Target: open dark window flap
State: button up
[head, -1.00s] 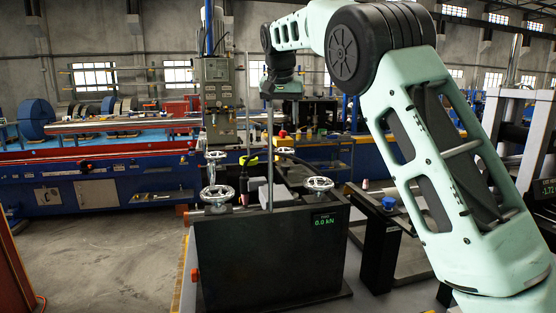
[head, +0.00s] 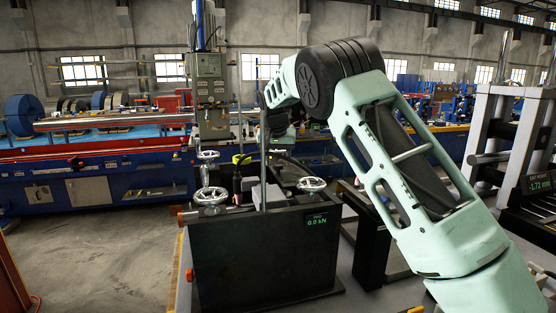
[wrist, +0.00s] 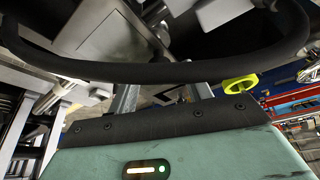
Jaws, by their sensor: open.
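I cannot pick out a dark window flap for certain in either view. In the head view a dark bench machine (head: 265,262) stands in front of me, with a green "0.0 kN" readout on its front. My gripper is mostly hidden behind that machine's thin upright rod and my arm in the head view. In the wrist view, two grey fingers stand apart beyond my pale green gripper body, with an empty gap between them (wrist: 163,96). A black curved band (wrist: 160,72) crosses close above them. A grey panel with a dark outline (wrist: 110,38) shows at the upper left.
Handwheels (head: 212,196) and a thin upright rod (head: 263,160) rise from the bench machine. A grey control column (head: 211,90) stands behind. A white-framed press (head: 485,130) stands right. Floor at left is clear.

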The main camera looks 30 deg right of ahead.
aim_at(289, 174)
jog(key=shift+w+d+f, duration=0.2)
jog(key=shift+f, duration=0.4)
grip_shut()
jog(key=shift+s+d+r+m+t+y+p, duration=0.2)
jog(key=shift+d+r+y+p, duration=0.15)
jog(key=shift+r+y, duration=0.25)
jog(key=shift+s+d+r+m+t+y+p, duration=0.1)
jog(key=shift+d+r+t+y+p, duration=0.15)
jog(key=shift+d+r+y, duration=0.25)
jog(key=shift+s+d+r+m+t+y, duration=0.2)
jog(key=shift+d+r+m+t+y, duration=0.1)
jog(key=shift+d+r+y, duration=0.75)
jog(key=s+d+m+t+y+b, duration=0.3)
jog(key=d+t+y, duration=0.3)
jog(key=d+y, duration=0.6)
jog(key=shift+s+d+f+m+y, duration=0.15)
jog(key=shift+s+f+m+y, duration=0.2)
jog(key=shift+y, duration=0.2)
jog(key=shift+d+f, duration=0.1)
